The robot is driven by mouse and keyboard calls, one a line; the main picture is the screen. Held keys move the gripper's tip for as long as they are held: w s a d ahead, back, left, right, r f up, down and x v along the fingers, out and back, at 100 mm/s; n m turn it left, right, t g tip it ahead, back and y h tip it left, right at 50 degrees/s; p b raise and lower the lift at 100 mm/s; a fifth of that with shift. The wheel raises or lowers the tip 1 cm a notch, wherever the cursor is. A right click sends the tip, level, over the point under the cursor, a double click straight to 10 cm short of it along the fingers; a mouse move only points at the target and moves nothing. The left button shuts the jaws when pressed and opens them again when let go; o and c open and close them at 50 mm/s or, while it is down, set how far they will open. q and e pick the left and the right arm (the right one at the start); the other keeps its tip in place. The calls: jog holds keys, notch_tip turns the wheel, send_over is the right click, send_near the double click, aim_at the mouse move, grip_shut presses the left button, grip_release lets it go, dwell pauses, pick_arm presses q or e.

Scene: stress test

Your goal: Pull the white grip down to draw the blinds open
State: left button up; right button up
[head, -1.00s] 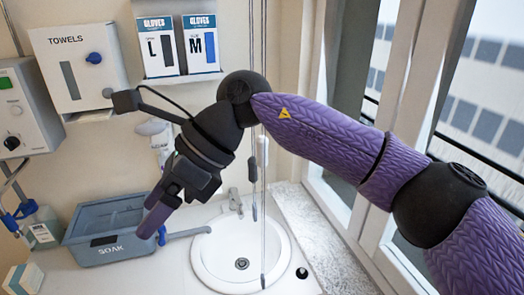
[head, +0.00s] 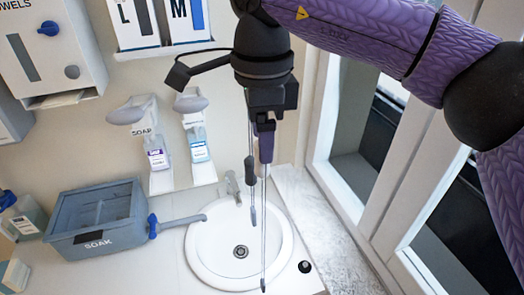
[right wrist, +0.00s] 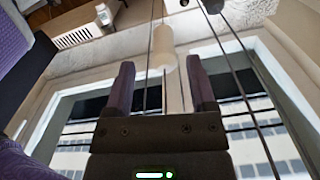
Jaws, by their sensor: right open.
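My right gripper (head: 265,158) hangs over the sink in the head view, fingers pointing down, in front of the blind cords. In the right wrist view it is open (right wrist: 160,63), its two purple fingers apart with nothing visibly clasped. The white grip (right wrist: 163,47), a pale cylinder on a cord, shows just beyond and between the fingertips there. Whether it touches them I cannot tell. In the head view the white grip is hidden, apparently behind my gripper. A dark grip (head: 250,170) hangs on a neighbouring cord below and left. My left gripper is not in view.
The white sink (head: 205,262) with its tap (head: 232,187) lies below the cords. The soak tub (head: 97,236), soap dispensers (head: 196,140) and towel box (head: 45,50) are to the left. The window frame (head: 385,190) stands close on the right.

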jog(key=f, duration=0.4)
jog(key=shift+w+f+p, duration=0.2)
jog(key=shift+w+p, duration=0.1)
jog(key=shift+p, duration=0.1)
jog(key=shift+s+f, duration=0.15)
jog(key=shift+f, duration=0.05)
grip_shut()
dwell(0.8)
